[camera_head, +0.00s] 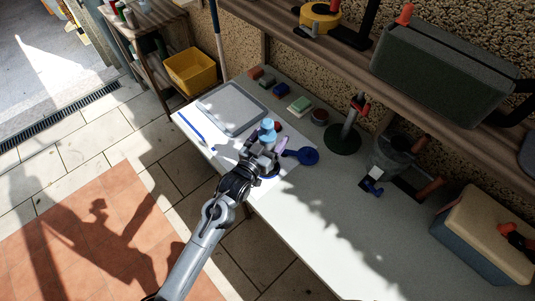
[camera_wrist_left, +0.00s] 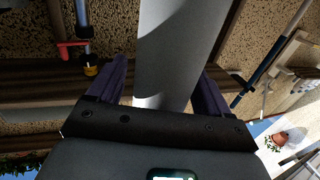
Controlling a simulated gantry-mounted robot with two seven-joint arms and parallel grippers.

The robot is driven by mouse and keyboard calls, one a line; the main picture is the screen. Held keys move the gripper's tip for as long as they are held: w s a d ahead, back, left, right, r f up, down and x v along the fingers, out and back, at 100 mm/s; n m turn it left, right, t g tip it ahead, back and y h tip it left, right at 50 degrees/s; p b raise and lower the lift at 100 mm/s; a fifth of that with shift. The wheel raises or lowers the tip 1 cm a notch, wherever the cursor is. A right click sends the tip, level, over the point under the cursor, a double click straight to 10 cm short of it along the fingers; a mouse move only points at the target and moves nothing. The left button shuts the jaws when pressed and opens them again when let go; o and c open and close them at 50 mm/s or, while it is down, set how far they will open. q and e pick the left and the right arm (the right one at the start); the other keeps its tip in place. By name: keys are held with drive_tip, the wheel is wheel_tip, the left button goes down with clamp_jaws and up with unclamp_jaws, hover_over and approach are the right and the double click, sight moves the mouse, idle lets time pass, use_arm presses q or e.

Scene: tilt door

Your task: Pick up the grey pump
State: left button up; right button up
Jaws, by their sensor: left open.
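My left gripper (camera_head: 268,145) reaches over the near-left part of the table, with its jaws open. A pale blue-grey upright piece (camera_head: 267,132) stands at its fingertips; it may be the grey pump, but its shape is partly hidden by the gripper. In the left wrist view a smooth grey cylinder-like body (camera_wrist_left: 178,50) shows between the two dark purple fingers of the left gripper (camera_wrist_left: 166,72), with a gap at each side near the fingers. I cannot tell whether either finger touches it. My right gripper is not in view.
A blue round-headed item (camera_head: 305,156) lies close right of the gripper. A grey tray (camera_head: 232,108) lies to its left. Small blocks (camera_head: 300,104) and a green-based stand (camera_head: 342,140) are behind. The table's front right (camera_head: 310,225) is clear. A shelf (camera_head: 300,42) overhangs the back.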

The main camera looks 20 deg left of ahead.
use_arm(q)
drive_tip(key=shift+w, duration=0.15)
drive_tip(key=shift+c, duration=0.4)
clamp_jaws()
drive_tip(key=shift+r, duration=0.1)
